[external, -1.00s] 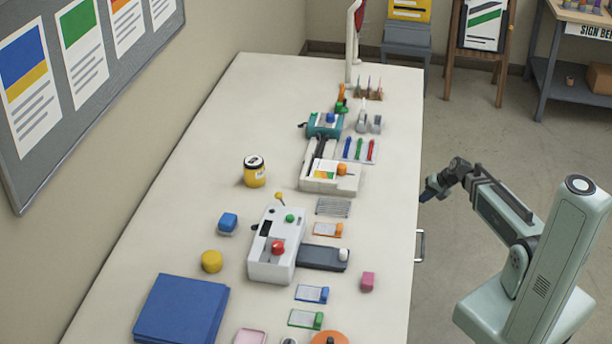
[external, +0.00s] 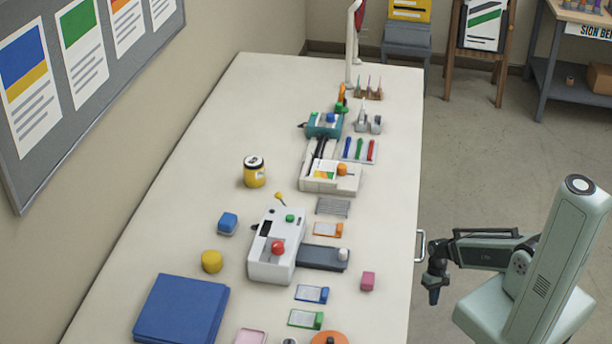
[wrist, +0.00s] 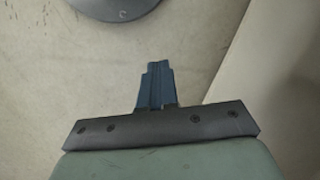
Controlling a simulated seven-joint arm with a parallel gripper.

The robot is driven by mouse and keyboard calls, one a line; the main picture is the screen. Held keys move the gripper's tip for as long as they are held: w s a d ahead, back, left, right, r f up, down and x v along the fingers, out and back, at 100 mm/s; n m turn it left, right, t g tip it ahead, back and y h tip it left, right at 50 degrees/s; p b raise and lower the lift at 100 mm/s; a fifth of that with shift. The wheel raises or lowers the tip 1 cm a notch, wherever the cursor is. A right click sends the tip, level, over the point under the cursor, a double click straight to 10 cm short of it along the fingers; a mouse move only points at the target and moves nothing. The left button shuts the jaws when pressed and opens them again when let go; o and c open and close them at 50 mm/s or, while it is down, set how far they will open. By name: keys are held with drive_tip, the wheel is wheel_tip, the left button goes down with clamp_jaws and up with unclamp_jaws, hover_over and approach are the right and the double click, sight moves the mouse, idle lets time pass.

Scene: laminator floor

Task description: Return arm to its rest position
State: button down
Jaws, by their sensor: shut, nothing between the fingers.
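My gripper (external: 434,291) hangs pointing down beside the right edge of the long table, over the floor and apart from everything on the table. Its blue fingers are together and hold nothing. In the wrist view the closed fingers (wrist: 154,86) stand in the middle against bare floor. My arm is folded back toward its base at the lower right.
The long pale table (external: 225,150) fills the middle, with a metal handle (external: 420,246) on its right side close to my gripper. A white machine with a red knob (external: 270,258) and a pink block (external: 368,281) stand on it. Open floor lies beyond my arm.

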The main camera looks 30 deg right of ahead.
drive_tip(key=s+a+f+n+g+h, duration=0.1)
drive_tip(key=s+f+n+g+h, duration=0.1)
drive_tip(key=s, duration=1.2)
wheel_tip(320, 180, down, 2)
drive_tip(key=shift+a+f+n+g, duration=0.2)
drive_tip(key=shift+n+g, duration=0.2)
drive_tip(key=shift+g, duration=0.3)
idle(1.3)
